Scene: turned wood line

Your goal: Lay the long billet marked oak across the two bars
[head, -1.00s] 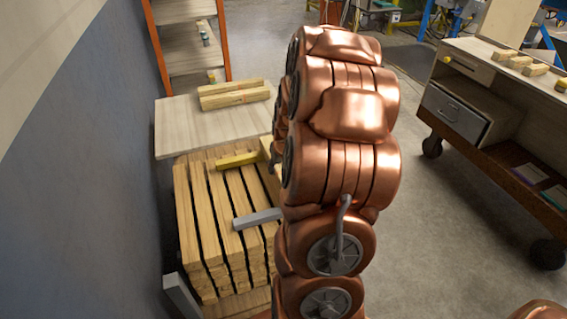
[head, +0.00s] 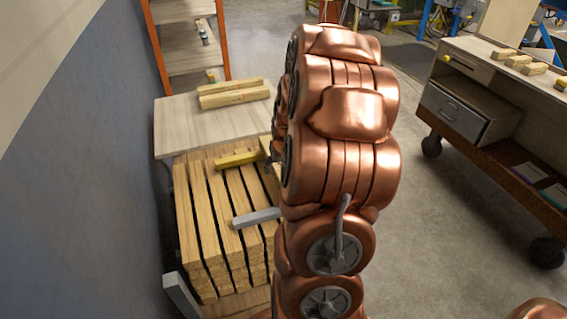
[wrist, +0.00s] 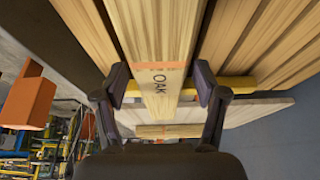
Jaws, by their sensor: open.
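The long billet marked OAK (wrist: 160,58) runs away between the fingers of my gripper (wrist: 162,90) in the wrist view, its lettered end toward me with an orange band. My gripper is open, with one finger on each side of the billet. The billet passes over the yellow bar (wrist: 238,85); whether they touch I cannot tell. In the head view the yellow bar (head: 238,160) and a grey bar (head: 257,217) stick out left of my arm above the stacked timber. My arm hides most of the billet and my gripper there.
Slatted timber (head: 215,230) is stacked below the bars, beside the wall. A pale table (head: 180,130) behind it carries two billets (head: 232,93). An orange-framed shelf (head: 185,50) stands farther back. A wheeled bench (head: 500,110) is at right, with open floor between.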

